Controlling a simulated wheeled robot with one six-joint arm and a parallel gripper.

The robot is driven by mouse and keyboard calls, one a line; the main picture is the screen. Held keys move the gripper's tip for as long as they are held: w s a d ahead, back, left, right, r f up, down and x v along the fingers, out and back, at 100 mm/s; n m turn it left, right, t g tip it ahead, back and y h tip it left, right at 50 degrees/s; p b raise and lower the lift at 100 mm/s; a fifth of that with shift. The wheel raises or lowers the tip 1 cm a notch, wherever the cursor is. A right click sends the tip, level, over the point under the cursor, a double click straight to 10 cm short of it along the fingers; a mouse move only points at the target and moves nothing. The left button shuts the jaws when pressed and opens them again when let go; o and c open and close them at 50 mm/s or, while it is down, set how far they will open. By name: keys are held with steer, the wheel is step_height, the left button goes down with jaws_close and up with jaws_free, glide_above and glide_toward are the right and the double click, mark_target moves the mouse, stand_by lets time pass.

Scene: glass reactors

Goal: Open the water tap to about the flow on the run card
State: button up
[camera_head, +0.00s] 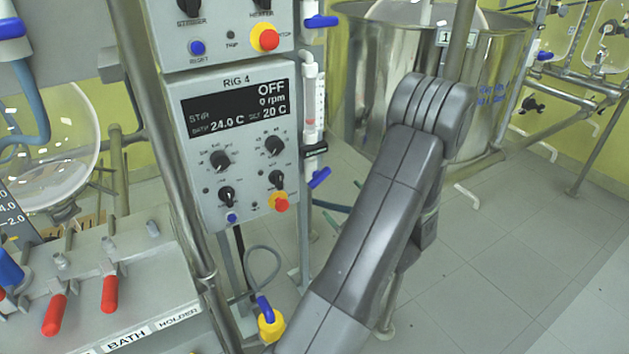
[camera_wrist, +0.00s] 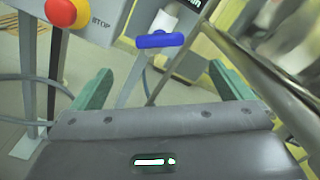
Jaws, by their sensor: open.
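The tap has a blue lever handle (camera_head: 320,178) at the lower end of a clear flow tube (camera_head: 314,112) on a pale post right of the rig box. In the wrist view a blue handle (camera_wrist: 160,40), likely the same one, lies crosswise ahead of my fingers. My gripper (camera_wrist: 160,68) is open, with its green fingers apart to either side and nothing between them. The handle looks beyond the fingertips, apart from them. In the head view my arm hides most of the gripper. I cannot read the flow tube's scale. No run card can be made out.
The RIG 4 control box (camera_head: 233,142) shows OFF and 0 rpm. Its red stop button (camera_wrist: 66,12) is left of my fingers. Another blue handle (camera_head: 321,21) is higher on the post. A large steel vessel (camera_head: 350,95) stands behind.

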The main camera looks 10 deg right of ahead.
mark_target(322, 180)
steer(key=b+x, duration=0.1)
steer(key=x, duration=1.2)
steer(key=shift+w, duration=0.15)
steer(key=c, duration=1)
